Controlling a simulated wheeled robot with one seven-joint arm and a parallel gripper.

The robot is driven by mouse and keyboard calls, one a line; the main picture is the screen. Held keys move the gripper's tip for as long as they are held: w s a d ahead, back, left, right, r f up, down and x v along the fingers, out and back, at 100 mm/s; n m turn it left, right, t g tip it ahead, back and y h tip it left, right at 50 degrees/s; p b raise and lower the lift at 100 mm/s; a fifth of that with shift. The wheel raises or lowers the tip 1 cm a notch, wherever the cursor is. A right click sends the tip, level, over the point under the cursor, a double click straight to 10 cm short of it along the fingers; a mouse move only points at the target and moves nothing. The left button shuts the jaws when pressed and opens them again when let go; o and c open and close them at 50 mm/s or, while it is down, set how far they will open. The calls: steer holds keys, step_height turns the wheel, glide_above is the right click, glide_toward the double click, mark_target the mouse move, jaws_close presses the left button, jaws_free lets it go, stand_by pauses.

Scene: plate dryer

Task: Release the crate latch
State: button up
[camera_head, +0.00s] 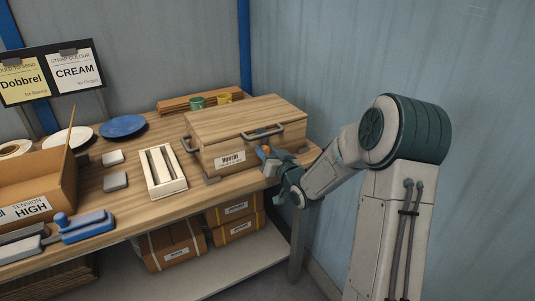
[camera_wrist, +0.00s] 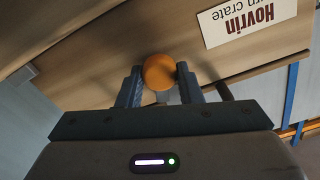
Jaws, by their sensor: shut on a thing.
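The wooden crate (camera_head: 245,131) stands shut on the right end of the bench, with a label reading "Hovrin" on its front. An orange round latch knob (camera_wrist: 159,72) is on the crate's front, right of the label in the head view. My gripper (camera_wrist: 161,85) has its two fingers on either side of the knob and is shut on it. In the head view my gripper (camera_head: 271,161) is at the crate's lower right front, and the orange knob shows only in part. The crate label (camera_wrist: 250,22) appears upside down in the wrist view. The latch's inner part is hidden.
Grey handles (camera_head: 262,133) stick out from the crate. A cardboard box (camera_head: 38,183) is at the far left. Closed boxes (camera_head: 172,246) sit on the shelf below. The wall is close on the right.

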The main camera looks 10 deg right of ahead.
steer(key=m, duration=0.4)
steer(key=shift+d, duration=0.1)
steer(key=m+p, duration=0.1)
steer(key=m, duration=0.2)
steer(key=shift+m, duration=0.3)
steer(key=m+p, duration=0.1)
steer(key=m, duration=0.2)
steer(key=shift+d+p, duration=0.1)
steer(key=shift+p, duration=0.3)
steer(key=shift+f+m+p, duration=0.15)
steer(key=shift+m+p, duration=0.4)
steer(key=shift+m, duration=1.15)
steer(key=o, duration=0.9)
steer(key=shift+s, duration=0.1)
steer(key=v, duration=1.3)
steer(key=shift+s+d, duration=0.1)
steer(key=shift+s, duration=0.15)
